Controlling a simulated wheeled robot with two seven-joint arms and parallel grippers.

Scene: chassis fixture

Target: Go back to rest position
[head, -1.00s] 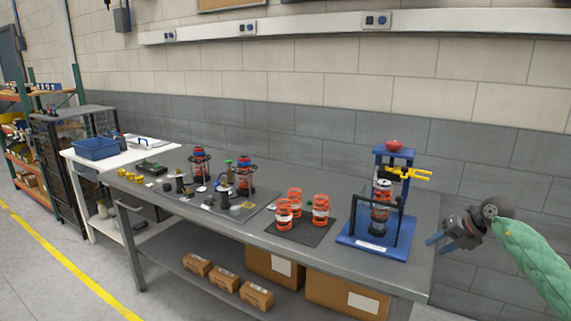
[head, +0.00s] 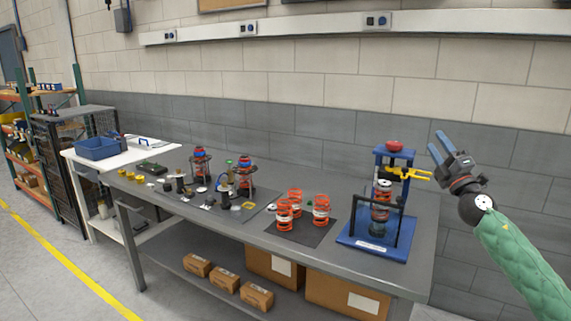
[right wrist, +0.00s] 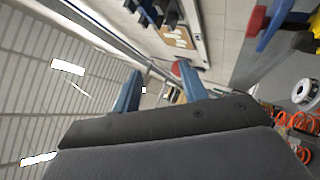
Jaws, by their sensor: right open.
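My right gripper (head: 439,150) is raised in the air to the right of the blue press fixture, pointing up and left. Its two blue fingers are apart, with nothing between them. In the right wrist view the open fingers (right wrist: 157,88) also show empty. The blue press fixture (head: 372,243) has a red knob on top and yellow clamp handles (head: 408,173). A spring assembly (head: 381,200) stands inside it. My left gripper is in neither view.
The grey workbench (head: 320,262) carries orange springs (head: 284,215) on a dark mat, and strut assemblies (head: 245,177) with small parts farther left. A blue bin (head: 96,148) stands on a white table. Cardboard boxes (head: 340,296) sit below. The air around my right gripper is clear.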

